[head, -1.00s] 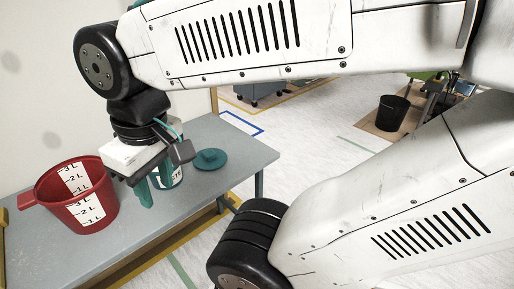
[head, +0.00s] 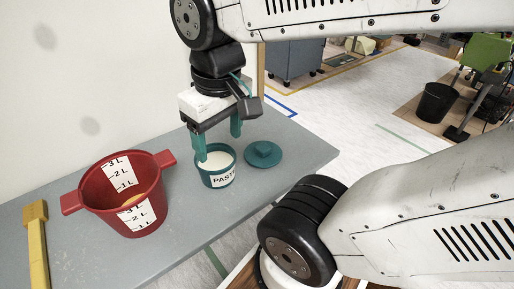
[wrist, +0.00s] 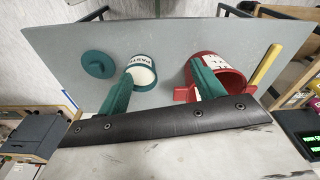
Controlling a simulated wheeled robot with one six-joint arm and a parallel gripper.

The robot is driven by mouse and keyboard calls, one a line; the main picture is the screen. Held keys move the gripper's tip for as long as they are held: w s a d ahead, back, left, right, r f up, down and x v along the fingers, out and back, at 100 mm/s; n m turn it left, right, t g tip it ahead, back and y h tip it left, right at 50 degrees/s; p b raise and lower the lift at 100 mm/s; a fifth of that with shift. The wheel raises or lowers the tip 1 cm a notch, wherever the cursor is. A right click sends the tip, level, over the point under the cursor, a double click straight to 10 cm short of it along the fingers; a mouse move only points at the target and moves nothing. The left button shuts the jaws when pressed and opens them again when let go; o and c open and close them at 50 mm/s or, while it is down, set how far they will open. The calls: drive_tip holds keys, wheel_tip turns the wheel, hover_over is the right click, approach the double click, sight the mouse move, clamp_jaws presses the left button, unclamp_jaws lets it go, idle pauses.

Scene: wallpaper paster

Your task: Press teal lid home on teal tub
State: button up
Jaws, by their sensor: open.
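The teal tub (head: 216,179) stands upright and uncovered on the grey table, with white contents and a PASTE label. It also shows in the wrist view (wrist: 143,61). The teal lid (head: 263,155) lies flat on the table, knob up, just right of the tub and apart from it; it also shows in the wrist view (wrist: 98,65). My gripper (head: 218,146) is open and empty, its teal fingers pointing down above and behind the tub. In the wrist view my two fingers (wrist: 162,92) are spread wide. Whether a finger touches the tub I cannot tell.
A red measuring bucket (head: 150,215) with a handle stands left of the tub on the grey table (head: 195,238). A yellow-handled brush (head: 38,250) lies at the table's left. A wall runs behind the table. A black bin (head: 437,103) stands on the floor far right.

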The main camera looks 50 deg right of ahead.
drive_tip(key=w+d+f, duration=0.2)
drive_tip(key=w+d, duration=0.1)
drive_tip(key=w, duration=0.3)
drive_tip(key=m+g, duration=0.1)
drive_tip(key=m, duration=0.1)
hover_over(263, 147)
wheel_tip(263, 147, down, 18)
drive_tip(key=shift+r, duration=0.1)
wheel_tip(263, 147, down, 7)
drive_tip(key=shift+s+f, duration=0.1)
drive_tip(key=shift+f, duration=0.4)
drive_tip(key=shift+c, duration=0.4)
drive_tip(key=c, duration=1)
